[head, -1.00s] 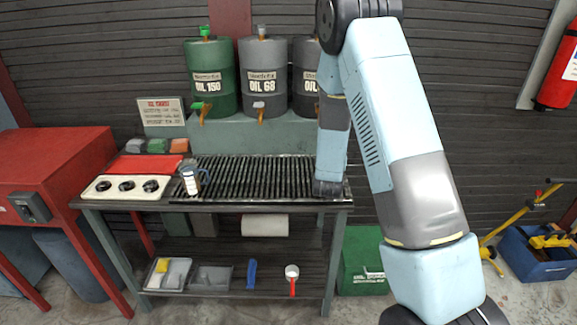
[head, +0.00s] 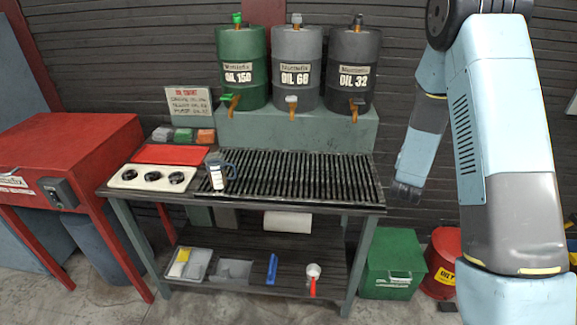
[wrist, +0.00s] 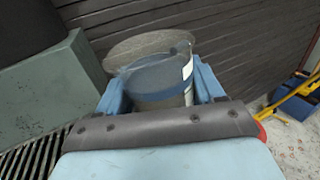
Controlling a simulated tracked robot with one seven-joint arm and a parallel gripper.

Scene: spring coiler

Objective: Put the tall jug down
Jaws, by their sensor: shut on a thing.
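A clear jug (wrist: 160,80) with a blue rim and a white label sits between the blue fingers of my gripper (wrist: 160,92) in the wrist view. My gripper is shut on it. In the head view my gripper (head: 407,190) is right of the bench's slatted grate (head: 300,175), and the held jug is hidden there. Another jug (head: 217,176), with a dark handle and a white label, stands upright at the grate's left end.
Three oil drums, green (head: 242,70), grey (head: 296,70) and dark (head: 353,70), stand on a raised stand (head: 300,130) behind the grate. Left of the grate are a cream tray with three dark cups (head: 152,178) and a red tray (head: 170,154). The grate's middle and right are clear.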

